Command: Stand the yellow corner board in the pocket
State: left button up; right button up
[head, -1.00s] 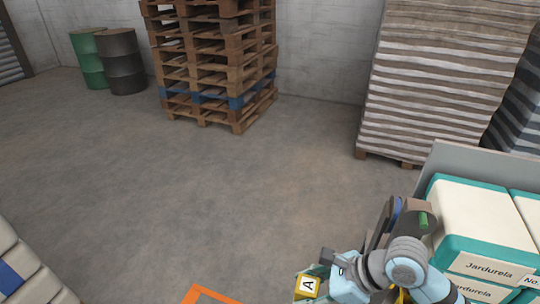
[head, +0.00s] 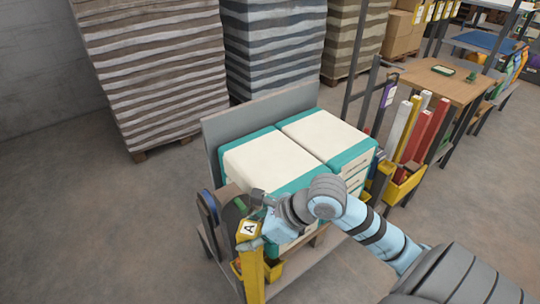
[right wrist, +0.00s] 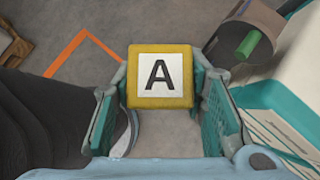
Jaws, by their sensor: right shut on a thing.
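The yellow corner board (head: 254,275) hangs upright in my right gripper (head: 262,222). Its top end bears a white label with a black A. In the right wrist view, that yellow end (right wrist: 160,103) sits between the two fingers of my right gripper (right wrist: 160,90), which is shut on it. In the head view the board is in front of the loaded cart, and its lower end runs out of the picture. A yellow bin (head: 403,190) at right holds several upright white, yellow and red lengths; I cannot tell which space is the pocket. My left gripper is out of view.
The cart with a grey back panel (head: 262,110) carries white and teal sacks (head: 270,160). Tall sack stacks (head: 150,70) stand behind it, and a wooden table (head: 450,82) is at the upper right. Floor at left is clear. An orange floor line (right wrist: 75,50) shows in the wrist view.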

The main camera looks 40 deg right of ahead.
jog(key=w+d+r+m+t+h+p, duration=0.25)
jog(key=d+r+m+h+p, duration=0.35)
jog(key=r, duration=0.7)
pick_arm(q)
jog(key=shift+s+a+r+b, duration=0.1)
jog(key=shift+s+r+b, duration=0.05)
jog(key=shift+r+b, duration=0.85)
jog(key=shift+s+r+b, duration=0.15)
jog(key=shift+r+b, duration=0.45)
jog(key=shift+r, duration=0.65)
pick_arm(e)
jog(key=w+d+m, duration=0.1)
jog(key=w+d, duration=0.5)
jog(key=shift+d+f+m+g+y, duration=0.3)
jog(key=shift+m+g+y, duration=0.1)
jog(key=shift+g, duration=0.05)
jog(key=shift+w, duration=0.1)
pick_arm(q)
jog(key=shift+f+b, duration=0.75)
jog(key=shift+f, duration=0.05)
pick_arm(e)
jog(key=w+d, duration=0.3)
jog(key=shift+w+d+f, duration=0.15)
jog(key=shift+d+f, duration=0.1)
jog(key=shift+f, duration=0.05)
